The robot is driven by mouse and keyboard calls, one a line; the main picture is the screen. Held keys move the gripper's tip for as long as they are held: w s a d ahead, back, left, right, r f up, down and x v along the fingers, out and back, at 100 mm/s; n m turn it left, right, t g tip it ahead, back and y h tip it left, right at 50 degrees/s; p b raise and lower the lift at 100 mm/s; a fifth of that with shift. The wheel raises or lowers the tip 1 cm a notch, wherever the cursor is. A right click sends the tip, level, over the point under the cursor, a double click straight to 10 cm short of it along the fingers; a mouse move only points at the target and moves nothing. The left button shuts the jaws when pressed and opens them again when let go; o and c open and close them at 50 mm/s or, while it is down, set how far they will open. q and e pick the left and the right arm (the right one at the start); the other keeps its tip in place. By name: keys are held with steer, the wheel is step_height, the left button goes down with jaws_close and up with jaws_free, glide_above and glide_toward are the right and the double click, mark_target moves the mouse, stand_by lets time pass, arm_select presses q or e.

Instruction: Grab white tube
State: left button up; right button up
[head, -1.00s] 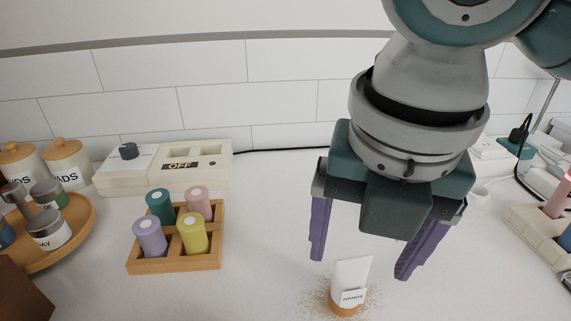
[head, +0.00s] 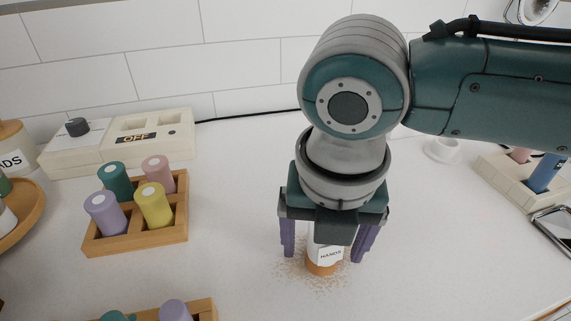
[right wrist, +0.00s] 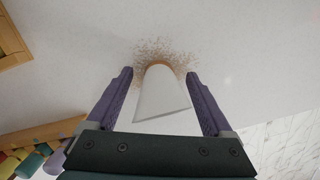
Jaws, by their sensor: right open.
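In the right wrist view the tube (right wrist: 162,95) lies between the two spread fingers (right wrist: 160,88), with a gap on both sides. The tube's upper part is hidden behind the gripper in the head view. My left gripper is not in view.
A wooden tray (head: 134,240) with several coloured cylinders stands to the left, and another tray (head: 205,309) is at the lower edge. A cream switch box (head: 118,143) sits by the wall. A rack (head: 507,180) is at right.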

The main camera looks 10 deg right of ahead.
jaws_close()
stand_by(0.6)
